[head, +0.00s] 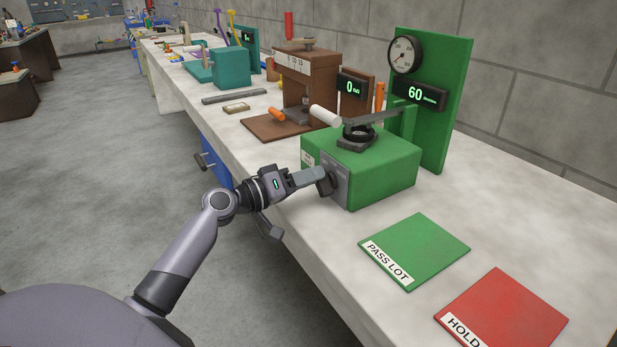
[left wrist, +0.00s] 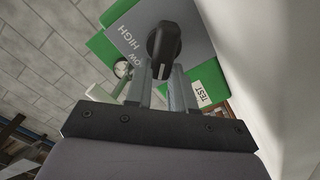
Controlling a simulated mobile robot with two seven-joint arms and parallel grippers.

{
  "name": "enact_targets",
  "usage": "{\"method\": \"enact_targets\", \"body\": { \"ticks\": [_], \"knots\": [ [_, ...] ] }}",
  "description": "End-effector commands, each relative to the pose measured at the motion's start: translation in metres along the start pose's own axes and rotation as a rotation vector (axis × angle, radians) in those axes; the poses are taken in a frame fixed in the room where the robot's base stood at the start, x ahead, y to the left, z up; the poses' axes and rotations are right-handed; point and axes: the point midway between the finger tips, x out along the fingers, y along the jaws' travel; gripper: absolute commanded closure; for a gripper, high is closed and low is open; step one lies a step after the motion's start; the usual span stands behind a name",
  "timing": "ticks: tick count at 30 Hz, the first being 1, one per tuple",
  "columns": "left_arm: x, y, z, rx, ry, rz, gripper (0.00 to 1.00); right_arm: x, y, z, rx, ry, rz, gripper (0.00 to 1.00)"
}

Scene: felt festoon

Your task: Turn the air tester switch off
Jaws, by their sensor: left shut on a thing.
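The air tester is a green box (head: 385,178) on the bench, with a grey panel (head: 341,190) on its front. A black rotary switch (head: 326,184) sits on that panel. It also shows in the left wrist view (left wrist: 164,42), beside the printed words HIGH and a partly covered word ending in OW. My left gripper (head: 318,178) is at the panel, its two fingers (left wrist: 163,75) shut on the switch. Part of the panel lettering is hidden behind the fingers and switch. My right gripper is not in view.
A green upright board (head: 455,125) with a round gauge (head: 404,54) and a display reading 60 (head: 420,95) stands behind the tester. A green PASS LOT mat (head: 418,245) and a red HOLD mat (head: 505,305) lie in front. A wooden press (head: 305,75) stands farther back.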

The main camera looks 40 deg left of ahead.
Motion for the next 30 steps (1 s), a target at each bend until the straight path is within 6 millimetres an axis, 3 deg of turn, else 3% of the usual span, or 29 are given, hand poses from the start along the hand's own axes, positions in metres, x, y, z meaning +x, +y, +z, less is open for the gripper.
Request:
{"method": "enact_targets", "body": {
  "ticks": [3, 4, 6, 17, 30],
  "knots": [
    [0.0, 0.0, 0.0, -0.005, 0.001, 0.0, 1.0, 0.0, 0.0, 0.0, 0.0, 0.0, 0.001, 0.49],
    [0.0, 0.0, 0.0, -0.005, 0.001, 0.0, 0.73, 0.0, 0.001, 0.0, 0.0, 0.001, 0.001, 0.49],
    [0.0, 0.0, 0.0, -0.005, 0.001, 0.0, 0.51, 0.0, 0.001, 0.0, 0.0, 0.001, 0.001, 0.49],
    [-0.003, -0.001, 0.0, -0.002, 0.001, -0.001, 0.51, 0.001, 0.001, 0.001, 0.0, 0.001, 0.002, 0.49],
    [-0.058, -0.002, 0.001, -0.003, 0.001, -0.002, 0.51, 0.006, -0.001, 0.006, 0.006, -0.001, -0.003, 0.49]
  ]
}}
